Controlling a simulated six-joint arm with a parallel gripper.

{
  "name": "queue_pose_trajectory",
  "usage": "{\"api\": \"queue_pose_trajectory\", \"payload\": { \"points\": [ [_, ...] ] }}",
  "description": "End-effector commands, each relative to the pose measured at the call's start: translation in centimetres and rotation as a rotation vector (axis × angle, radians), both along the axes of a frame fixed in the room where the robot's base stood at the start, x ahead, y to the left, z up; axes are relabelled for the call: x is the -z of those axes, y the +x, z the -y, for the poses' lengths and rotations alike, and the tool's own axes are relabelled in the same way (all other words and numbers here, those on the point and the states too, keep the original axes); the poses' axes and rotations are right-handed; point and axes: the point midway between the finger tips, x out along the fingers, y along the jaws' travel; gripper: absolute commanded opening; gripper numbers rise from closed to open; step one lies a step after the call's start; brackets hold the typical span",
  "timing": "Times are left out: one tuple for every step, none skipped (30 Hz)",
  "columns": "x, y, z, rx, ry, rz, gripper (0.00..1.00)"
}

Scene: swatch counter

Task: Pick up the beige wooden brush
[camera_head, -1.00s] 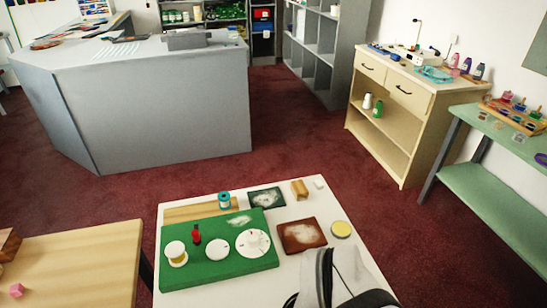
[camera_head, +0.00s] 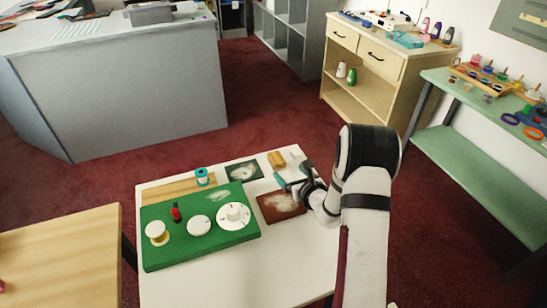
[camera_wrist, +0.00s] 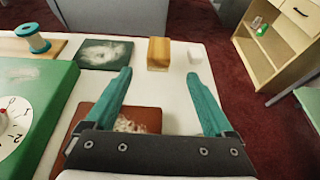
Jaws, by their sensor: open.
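The beige wooden brush (camera_head: 277,159) is a small tan block near the far edge of the white table. It also shows in the wrist view (camera_wrist: 158,53), upper middle, between the directions of my two fingers and beyond their tips. My gripper (camera_head: 292,174) is open and empty, with teal fingers. It hangs over the table on the near side of the brush, apart from it.
A dark patch with white fuzz (camera_wrist: 104,54) lies left. A brown patch (camera_head: 280,206) lies below my gripper. A green board (camera_head: 200,250) with spools and dials fills the table's left.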

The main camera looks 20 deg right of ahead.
Motion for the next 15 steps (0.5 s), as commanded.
{"api": "queue_pose_trajectory", "payload": {
  "points": [
    [0.6,1.3,-0.1,-0.004,-0.001,0.0,0.88],
    [0.9,2.1,-0.1,-0.004,-0.001,0.0,0.88],
    [1.2,3.0,-0.1,-0.004,-0.001,0.001,0.88],
    [1.5,3.5,-0.1,-0.003,0.0,0.0,0.88],
    [1.6,3.9,-0.1,-0.004,-0.001,0.0,0.88],
    [1.8,4.4,-0.1,-0.003,0.0,0.0,0.88],
    [1.9,4.6,-0.1,-0.003,0.0,0.0,0.88],
    [2.0,4.8,-0.1,-0.003,0.0,0.0,0.88],
    [2.2,5.2,-0.1,-0.003,0.0,0.0,0.88],
    [2.4,5.7,-0.1,-0.004,0.0,0.001,0.88],
    [2.6,6.3,-0.2,-0.005,-0.001,0.001,0.88],
    [3.0,7.1,-0.2,-0.004,0.001,0.001,0.88],
    [3.2,7.7,-0.2,-0.005,-0.001,0.001,0.88],
    [3.5,8.2,-0.2,-0.004,0.0,0.001,0.88],
    [3.7,8.8,-0.2,-0.005,-0.001,0.001,0.88]
  ]
}}
